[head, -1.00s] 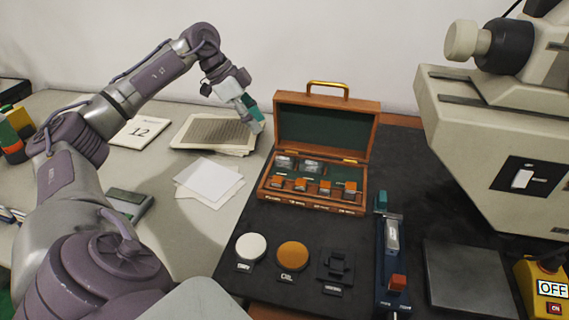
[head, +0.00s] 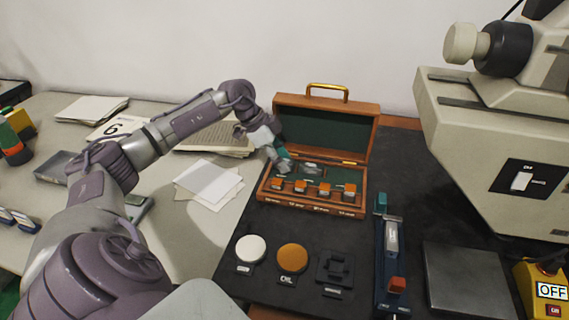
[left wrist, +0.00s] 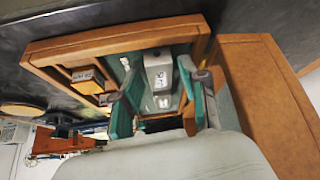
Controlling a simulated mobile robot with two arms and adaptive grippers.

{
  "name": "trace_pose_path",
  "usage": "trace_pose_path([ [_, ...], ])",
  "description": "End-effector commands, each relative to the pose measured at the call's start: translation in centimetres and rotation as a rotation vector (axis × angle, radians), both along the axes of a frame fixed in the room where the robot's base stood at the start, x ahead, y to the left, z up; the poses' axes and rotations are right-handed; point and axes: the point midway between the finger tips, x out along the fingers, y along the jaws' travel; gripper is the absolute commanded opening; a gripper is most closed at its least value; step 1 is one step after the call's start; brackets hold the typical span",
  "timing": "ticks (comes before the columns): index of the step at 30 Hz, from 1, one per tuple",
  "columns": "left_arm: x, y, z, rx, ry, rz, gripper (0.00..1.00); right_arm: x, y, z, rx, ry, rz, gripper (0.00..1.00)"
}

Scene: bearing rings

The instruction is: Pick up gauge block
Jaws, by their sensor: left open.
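An open wooden case (head: 262,190) with a green lining holds the gauge blocks. Two silvery gauge blocks lie in its rear part, the right one (head: 311,168) clear to see and the left one partly hidden by my gripper. My left gripper (head: 283,163) is over the case's left rear, its teal fingers open. In the left wrist view a silvery marked block (left wrist: 159,74) shows between the parted fingers (left wrist: 162,103); I cannot tell whether they touch it. Several orange-topped blocks (head: 324,189) stand in the front row. My right gripper is out of view.
The raised lid (head: 325,125) stands behind the case. On the dark mat in front are a white disc (head: 250,248), an orange disc (head: 292,257) and a black holder (head: 335,268). A blue fixture (head: 391,250) stands to the right, and a large cream machine (head: 490,150) beyond.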

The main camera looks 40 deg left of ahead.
Motion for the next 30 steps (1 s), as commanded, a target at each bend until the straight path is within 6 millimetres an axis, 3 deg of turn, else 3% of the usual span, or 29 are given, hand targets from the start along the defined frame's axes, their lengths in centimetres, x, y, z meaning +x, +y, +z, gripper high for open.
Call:
trace_pose_path([
  [5, 0.0, 0.0, -0.1, 0.001, -0.001, 0.0, 0.44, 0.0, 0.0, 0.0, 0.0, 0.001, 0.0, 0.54],
  [14, 0.0, 0.0, 0.0, 0.001, -0.001, 0.0, 0.0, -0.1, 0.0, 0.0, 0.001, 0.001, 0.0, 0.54],
  [25, 0.1, 0.0, 0.2, 0.0, -0.002, 0.001, 0.0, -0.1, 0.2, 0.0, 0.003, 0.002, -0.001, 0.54],
  [30, 0.1, 0.0, 1.3, 0.001, -0.004, 0.001, 0.0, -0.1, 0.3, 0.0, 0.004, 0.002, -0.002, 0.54],
])
